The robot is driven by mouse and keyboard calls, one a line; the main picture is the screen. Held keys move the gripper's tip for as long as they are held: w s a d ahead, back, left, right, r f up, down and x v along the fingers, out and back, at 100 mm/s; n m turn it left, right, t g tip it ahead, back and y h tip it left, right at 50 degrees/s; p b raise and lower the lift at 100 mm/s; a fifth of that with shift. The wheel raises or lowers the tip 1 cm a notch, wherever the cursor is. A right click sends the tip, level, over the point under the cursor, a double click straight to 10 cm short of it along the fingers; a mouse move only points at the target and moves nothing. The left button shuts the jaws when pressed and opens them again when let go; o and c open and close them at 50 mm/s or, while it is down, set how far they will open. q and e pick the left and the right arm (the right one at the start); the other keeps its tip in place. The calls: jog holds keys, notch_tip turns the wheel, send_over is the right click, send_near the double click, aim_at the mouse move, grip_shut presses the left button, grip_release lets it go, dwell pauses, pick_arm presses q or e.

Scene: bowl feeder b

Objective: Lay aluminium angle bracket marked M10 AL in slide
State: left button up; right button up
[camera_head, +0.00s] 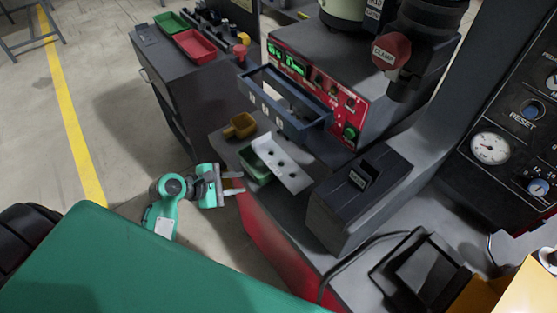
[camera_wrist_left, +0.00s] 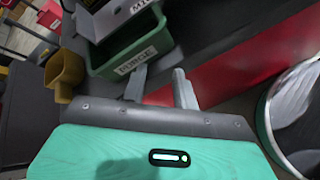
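A pale grey metal piece with dark holes (camera_head: 283,165), which looks like the angle bracket, lies tilted over a green bin (camera_head: 251,165) on the grey bench. In the left wrist view the piece (camera_wrist_left: 122,17) shows part of a mark like "M1" and rests in the green bin (camera_wrist_left: 130,52), whose front carries a label. My left gripper (camera_head: 233,183) is open and empty, just left of the bin at the bench edge. Its two fingers (camera_wrist_left: 159,88) show apart below the bin. I cannot tell for certain which part is the slide. My right gripper is not in view.
A yellow scoop-like container (camera_head: 240,126) stands behind the bin. A dark box (camera_head: 352,203) stands right of the bracket. Red and green trays sit on the rear cabinet (camera_head: 165,60).

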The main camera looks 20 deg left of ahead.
pick_arm(q)
jog(key=w+a+r+n+t+h, duration=0.1)
jog(key=w+a+r+n+t, duration=0.3)
jog(key=r+n, duration=0.35)
jog(key=n+p, duration=0.1)
jog(key=n, duration=0.1)
send_near(261, 137)
jog(key=shift+m, duration=0.25)
jog(key=x, duration=0.4)
jog(key=shift+w+a+f, duration=0.1)
jog(key=shift+w+f, duration=0.2)
jog(key=shift+w, duration=0.05)
jog(key=shift+w+d, duration=0.25)
jog(key=shift+w, duration=0.15)
jog(key=p+x, duration=0.1)
jog(key=x, duration=0.2)
jog(key=shift+w+d+r, duration=0.1)
jog(key=shift+w+d, duration=0.1)
jog(key=shift+d, duration=0.15)
jog(key=shift+w+d+f, duration=0.2)
jog(key=shift+w+d, duration=0.05)
jog(key=shift+w, duration=0.15)
grip_shut()
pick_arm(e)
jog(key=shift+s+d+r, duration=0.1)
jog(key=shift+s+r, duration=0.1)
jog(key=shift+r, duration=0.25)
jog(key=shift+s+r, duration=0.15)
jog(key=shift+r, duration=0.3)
